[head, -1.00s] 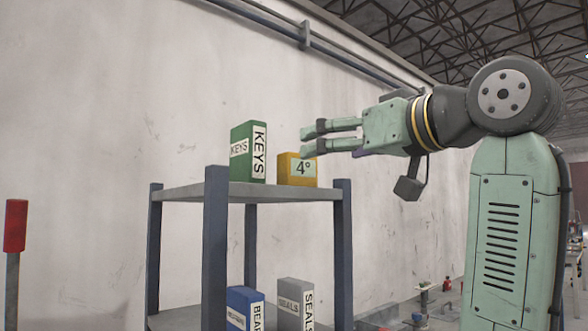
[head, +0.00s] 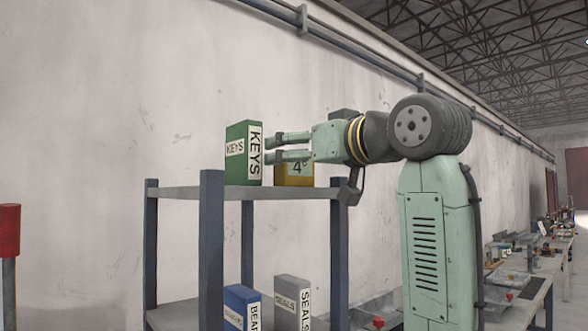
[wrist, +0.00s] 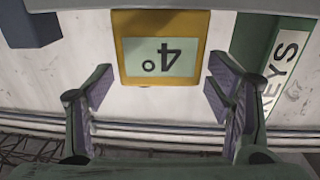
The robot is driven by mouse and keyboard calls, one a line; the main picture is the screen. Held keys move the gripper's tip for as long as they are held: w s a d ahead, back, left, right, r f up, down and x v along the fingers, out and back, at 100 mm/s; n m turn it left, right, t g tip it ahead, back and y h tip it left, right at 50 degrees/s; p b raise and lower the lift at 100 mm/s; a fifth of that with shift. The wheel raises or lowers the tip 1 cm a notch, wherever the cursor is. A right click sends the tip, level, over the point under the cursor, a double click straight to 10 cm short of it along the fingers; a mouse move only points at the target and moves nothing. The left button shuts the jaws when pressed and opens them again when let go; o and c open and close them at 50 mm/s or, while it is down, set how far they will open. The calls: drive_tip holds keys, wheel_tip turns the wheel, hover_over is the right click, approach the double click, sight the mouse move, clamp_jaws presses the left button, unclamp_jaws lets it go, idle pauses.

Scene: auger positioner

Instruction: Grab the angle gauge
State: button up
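The angle gauge is a yellow block with a pale green "4°" display. It stands on the top shelf in the head view (head: 294,180), partly hidden behind my gripper. In the wrist view the gauge (wrist: 160,80) appears upside down at top centre, its face toward the camera and between the lines of my two fingers. My gripper (head: 269,147) is open and empty, held level at about the height of the gauge's upper part. The wrist view shows the gripper's fingers (wrist: 160,88) spread wide, with a gap on each side of the gauge. I see no contact.
A green KEYS box (head: 243,152) stands just left of the gauge, close to my fingertips in the head view. The shelf unit (head: 212,250) has blue-grey posts. Blue (head: 243,308) and grey SEALS (head: 292,302) boxes stand on its lower shelf. A wall runs behind.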

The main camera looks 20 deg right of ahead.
drive_tip(key=c, duration=1.2)
drive_tip(key=shift+r, duration=0.15)
